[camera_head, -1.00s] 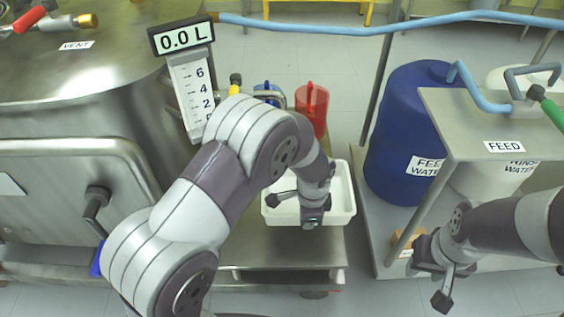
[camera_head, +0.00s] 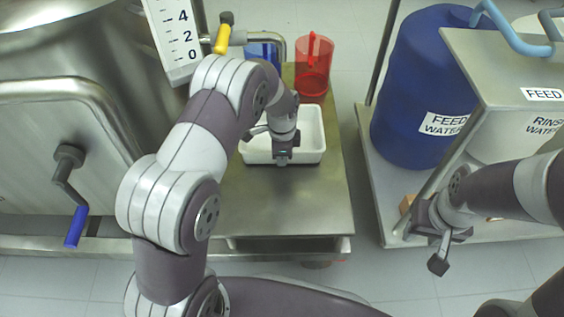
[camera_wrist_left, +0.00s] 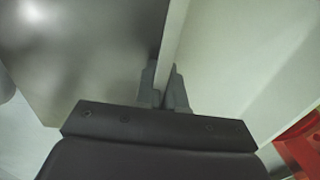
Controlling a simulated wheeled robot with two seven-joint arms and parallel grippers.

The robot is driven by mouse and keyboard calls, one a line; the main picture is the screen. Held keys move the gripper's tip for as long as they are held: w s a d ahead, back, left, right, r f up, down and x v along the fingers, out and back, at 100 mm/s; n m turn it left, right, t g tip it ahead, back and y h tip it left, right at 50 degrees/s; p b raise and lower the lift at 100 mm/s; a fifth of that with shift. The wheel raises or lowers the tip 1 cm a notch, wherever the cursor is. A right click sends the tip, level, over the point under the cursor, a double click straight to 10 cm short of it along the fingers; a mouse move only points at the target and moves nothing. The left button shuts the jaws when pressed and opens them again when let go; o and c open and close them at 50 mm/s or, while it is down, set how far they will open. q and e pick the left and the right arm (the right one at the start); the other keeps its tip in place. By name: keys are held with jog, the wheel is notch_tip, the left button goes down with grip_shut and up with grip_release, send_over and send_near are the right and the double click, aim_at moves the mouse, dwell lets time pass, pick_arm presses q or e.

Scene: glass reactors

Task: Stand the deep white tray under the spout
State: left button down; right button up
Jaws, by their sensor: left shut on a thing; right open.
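The deep white tray (camera_head: 312,156) is at the middle of the steel table in the head view. My left gripper (camera_head: 283,157) is shut on its near wall. In the left wrist view my left fingers (camera_wrist_left: 163,88) pinch the tray wall, with the tray's pale inside (camera_wrist_left: 240,60) to the right. I cannot tell whether the tray touches the table. The metal spout (camera_head: 262,36) with a yellow-handled valve (camera_head: 222,35) is beyond the tray, at the upper left. My right gripper (camera_head: 437,240) is open and empty at the right.
A blue jug (camera_head: 263,52) and a red jug (camera_head: 314,62) stand behind the tray. The steel table (camera_head: 290,205) is bare in front of it. A steel vessel with a blue-gripped handle (camera_head: 75,225) is at left. A blue feed drum (camera_head: 410,100) stands on the right.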

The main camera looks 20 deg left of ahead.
pick_arm(q)
jog(key=shift+f+p, duration=0.2)
jog(key=shift+p, duration=0.1)
pick_arm(e)
jog(key=shift+f, duration=0.15)
pick_arm(q)
jog(key=shift+f, duration=0.15)
jog(key=c, duration=1.2)
grip_release()
jog(key=shift+c, duration=0.2)
